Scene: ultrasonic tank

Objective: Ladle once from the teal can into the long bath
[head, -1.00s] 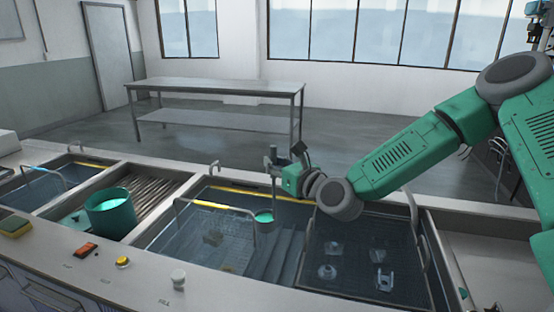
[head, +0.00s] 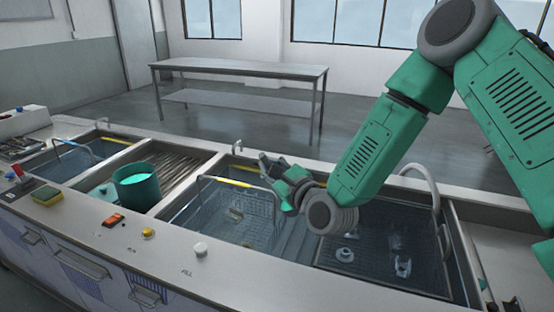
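The teal can (head: 137,190), filled with pale teal liquid, stands upright at the left on the ribbed drain section beside the long bath. The long bath (head: 297,242) holds clear water in the middle and right. My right gripper (head: 266,163) is above the long bath, near its far rim, at the right of the basket handle. Its grey fingers point to the upper left. No ladle can be made out now, and I cannot tell whether the fingers hold one. My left gripper is not in view.
A wire basket (head: 232,221) with a tall handle sits in the bath's left part. A tray (head: 385,270) with several metal parts lies at the right. A smaller bath (head: 68,160), a sponge (head: 46,195) and knobs are at the left. A steel table stands behind.

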